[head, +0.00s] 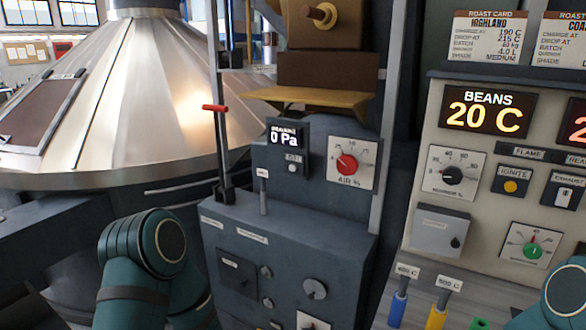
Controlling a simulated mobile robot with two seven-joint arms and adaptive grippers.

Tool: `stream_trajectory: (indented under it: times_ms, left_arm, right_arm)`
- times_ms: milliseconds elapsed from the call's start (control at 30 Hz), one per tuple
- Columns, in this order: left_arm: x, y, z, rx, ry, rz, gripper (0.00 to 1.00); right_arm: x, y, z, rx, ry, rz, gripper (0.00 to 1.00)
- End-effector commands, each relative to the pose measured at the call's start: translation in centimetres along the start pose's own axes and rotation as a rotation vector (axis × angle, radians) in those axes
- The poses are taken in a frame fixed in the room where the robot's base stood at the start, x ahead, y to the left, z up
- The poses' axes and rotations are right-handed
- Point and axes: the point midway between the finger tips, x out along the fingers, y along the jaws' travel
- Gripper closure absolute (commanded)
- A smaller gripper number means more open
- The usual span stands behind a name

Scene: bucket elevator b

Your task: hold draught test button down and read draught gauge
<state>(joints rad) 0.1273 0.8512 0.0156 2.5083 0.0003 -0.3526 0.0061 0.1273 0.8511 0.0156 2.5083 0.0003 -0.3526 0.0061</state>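The draught gauge (286,136) is a small dark display on the grey cabinet left of the AIR % dial, and it reads 0 Pa. The small pale round button (292,169) sits just below it, under a small label that seems to read TEST. Nothing touches the button. My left arm shows as a teal link at the lower left, and part of my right arm shows at the lower right corner. Neither gripper is in the picture.
The AIR % dial (346,164) has a red knob. A red-handled lever (221,150) stands left of the gauge. A wooden ledge (315,101) juts out above it. The control panel (500,185) at right shows BEANS 20 C. A large metal cone (110,100) fills the left.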

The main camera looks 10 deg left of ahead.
Motion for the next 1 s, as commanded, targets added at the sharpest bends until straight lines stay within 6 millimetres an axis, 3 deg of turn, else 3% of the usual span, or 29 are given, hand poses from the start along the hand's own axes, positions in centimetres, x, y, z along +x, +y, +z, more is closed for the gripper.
stream_trajectory:
  times_ms: [67,167,200,233,1000]
  left_arm:
    - [0.0,0.0,0.0,0.0,0.0,0.0,0.53]
    - [0.0,0.0,0.0,0.0,0.0,0.0,0.82]
    - [0.0,0.0,0.0,0.0,0.0,0.0,0.96]
    - [0.0,0.0,0.0,0.0,0.0,0.0,1.0]
    - [0.0,0.0,0.0,0.0,0.0,0.0,1.0]
  right_arm:
    - [0.0,0.0,0.0,0.0,0.0,0.0,1.0]
    - [0.0,0.0,0.0,0.0,0.0,0.0,1.0]
    - [0.0,0.0,0.0,0.0,0.0,0.0,1.0]
    - [0.0,0.0,0.0,0.0,0.0,0.0,1.0]
    - [0.0,0.0,0.0,0.0,0.0,0.0,1.0]
